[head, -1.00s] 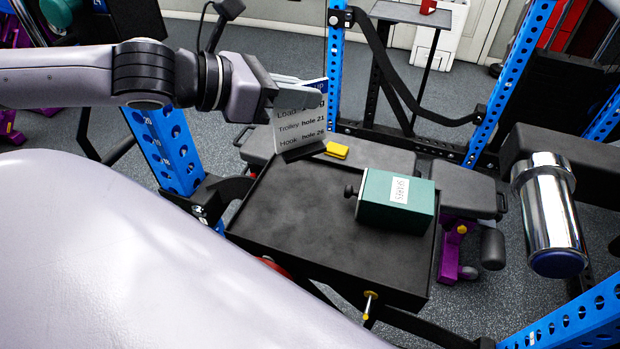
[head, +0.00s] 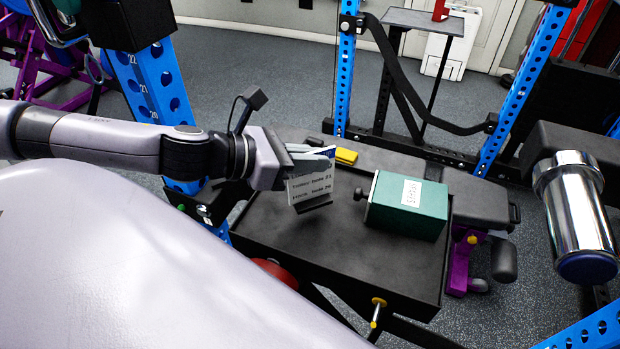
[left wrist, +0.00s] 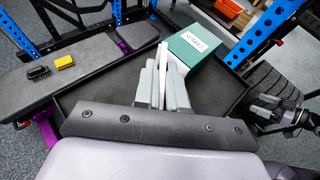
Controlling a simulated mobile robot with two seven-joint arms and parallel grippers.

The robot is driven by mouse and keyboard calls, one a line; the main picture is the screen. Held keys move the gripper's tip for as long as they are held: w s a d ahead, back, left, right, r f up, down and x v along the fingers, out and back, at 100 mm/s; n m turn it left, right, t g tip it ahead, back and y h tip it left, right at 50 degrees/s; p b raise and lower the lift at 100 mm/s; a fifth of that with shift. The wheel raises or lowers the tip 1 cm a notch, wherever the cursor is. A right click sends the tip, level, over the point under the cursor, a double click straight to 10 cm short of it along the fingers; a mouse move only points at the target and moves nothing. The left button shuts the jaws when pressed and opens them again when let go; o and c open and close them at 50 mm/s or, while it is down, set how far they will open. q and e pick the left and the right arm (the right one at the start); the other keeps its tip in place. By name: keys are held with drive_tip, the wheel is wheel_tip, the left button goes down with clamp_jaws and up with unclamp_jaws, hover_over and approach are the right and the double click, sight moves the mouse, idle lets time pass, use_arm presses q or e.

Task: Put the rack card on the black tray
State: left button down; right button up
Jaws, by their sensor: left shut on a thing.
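In the left wrist view the gripper fingers (left wrist: 165,85) pinch the pale card (left wrist: 162,58), seen edge-on.
A green box (head: 408,205) with a white label and black knob stands on the tray's right part. A yellow block (head: 346,156) lies on the grey bench behind. Blue rack uprights (head: 345,75) stand around the tray. The tray's front middle is bare.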

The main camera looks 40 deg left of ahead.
sight(333, 176)
use_arm(q)
drive_tip(key=shift+f+b, duration=0.55)
drive_tip(key=shift+f, duration=1.25)
drive_tip(key=shift+f, duration=0.1)
drive_tip(key=c, duration=1.2)
unclamp_jaws()
